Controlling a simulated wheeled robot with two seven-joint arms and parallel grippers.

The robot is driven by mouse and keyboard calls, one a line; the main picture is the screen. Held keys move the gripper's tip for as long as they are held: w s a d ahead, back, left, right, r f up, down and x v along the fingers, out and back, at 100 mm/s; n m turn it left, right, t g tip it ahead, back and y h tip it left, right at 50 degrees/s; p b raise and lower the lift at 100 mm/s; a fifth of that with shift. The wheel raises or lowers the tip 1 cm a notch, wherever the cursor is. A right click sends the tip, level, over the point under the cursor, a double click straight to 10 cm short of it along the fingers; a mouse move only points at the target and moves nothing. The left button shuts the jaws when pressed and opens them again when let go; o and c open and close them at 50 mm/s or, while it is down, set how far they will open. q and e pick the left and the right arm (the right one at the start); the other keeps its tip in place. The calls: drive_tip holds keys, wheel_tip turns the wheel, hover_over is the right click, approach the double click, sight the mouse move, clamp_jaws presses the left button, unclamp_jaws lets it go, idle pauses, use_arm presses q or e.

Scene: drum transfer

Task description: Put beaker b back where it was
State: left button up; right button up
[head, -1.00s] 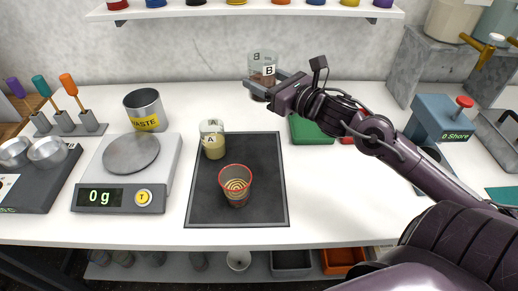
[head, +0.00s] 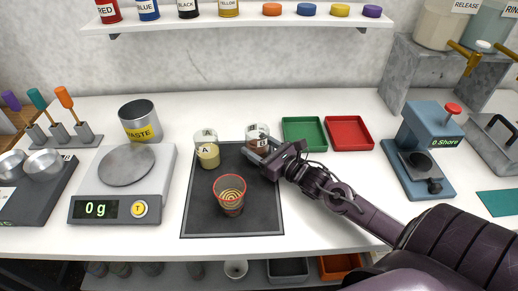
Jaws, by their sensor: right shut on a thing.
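Beaker b (head: 257,130) is a clear beaker with brown contents, upright at the back right corner of the dark mat (head: 262,215). My right gripper (head: 258,152) is shut on it, and the fingers hide its lower part. I cannot tell whether its base touches the mat. Beaker A (head: 208,155), with pale yellow contents, stands just left of it at the mat's back left. A red-rimmed cup (head: 230,194) with a ringed pattern stands mid-mat in front. My left gripper is not in view.
A scale (head: 125,180) reading 0 g and a waste can (head: 140,121) stand left. A green tray (head: 304,132) and a red tray (head: 348,132) lie behind my right arm. A press-like device (head: 425,150) stands right. The mat's front right is clear.

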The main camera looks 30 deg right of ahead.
drive_tip(key=shift+f, duration=0.6)
drive_tip(key=shift+f, duration=0.25)
drive_tip(key=o, duration=1.1)
drive_tip(key=shift+r, duration=0.1)
